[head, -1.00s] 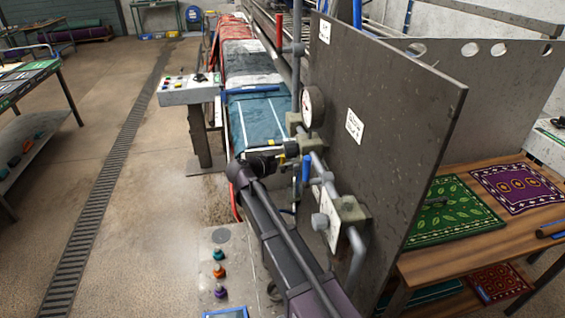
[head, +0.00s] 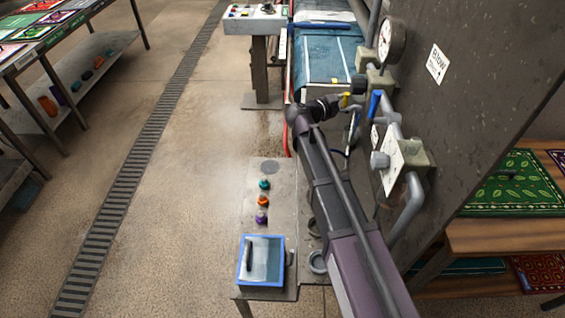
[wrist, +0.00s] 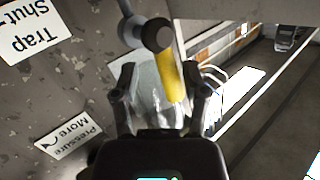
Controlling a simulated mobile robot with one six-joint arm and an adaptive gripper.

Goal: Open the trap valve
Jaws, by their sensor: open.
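A yellow valve lever (wrist: 168,76) hangs from a grey round valve hub (wrist: 158,36) in the wrist view. A "Trap Shut" label (wrist: 33,28), upside down in that view, is on the dark panel beside it. My gripper (wrist: 165,88) is open, one finger on each side of the lever. I cannot tell whether either finger touches it. In the head view the yellow lever (head: 345,99) shows small at the end of my arm, partly hidden by it.
A blue-handled valve (head: 374,104), grey pipes and a pressure gauge (head: 391,40) are close by on the upright panel (head: 480,110). A bench (head: 265,190) with coloured knobs and a blue-framed box (head: 261,262) stands below.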

